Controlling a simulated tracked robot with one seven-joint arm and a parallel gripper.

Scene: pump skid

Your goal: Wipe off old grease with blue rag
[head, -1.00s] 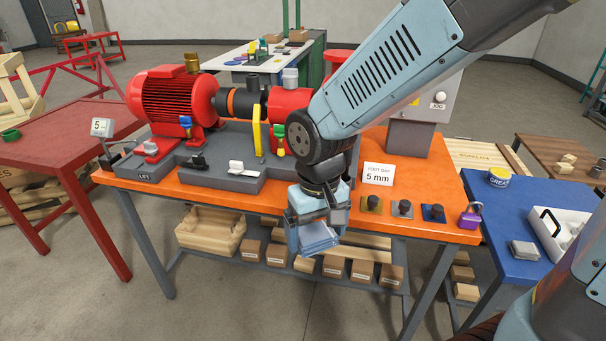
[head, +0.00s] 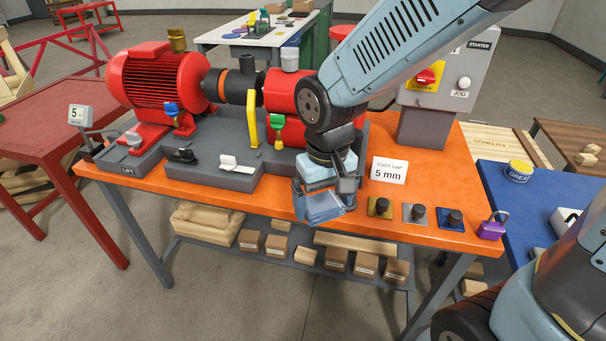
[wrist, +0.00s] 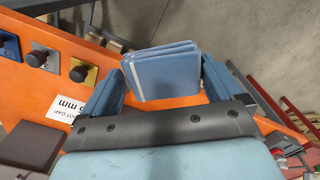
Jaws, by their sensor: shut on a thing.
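My gripper (head: 322,205) is shut on a folded blue rag (wrist: 163,72), held between its two fingers in the wrist view. In the head view the rag (head: 324,207) is at the front edge of the orange bench (head: 250,198), just right of the grey skid base. I cannot tell whether it touches the bench. The red motor (head: 158,85) and the red pump (head: 284,97) sit on the grey base. A tub labelled grease (head: 518,171) stands on the blue table at the right. No old grease is clearly visible; my arm hides part of the pump end.
A "FOOT GAP 5 mm" card (head: 389,171) stands right of my gripper. Knobbed plates (head: 416,214) and a purple padlock (head: 492,226) line the bench front. The starter box (head: 446,83) rises behind. A yellow lever (head: 251,124) stands at the coupling.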

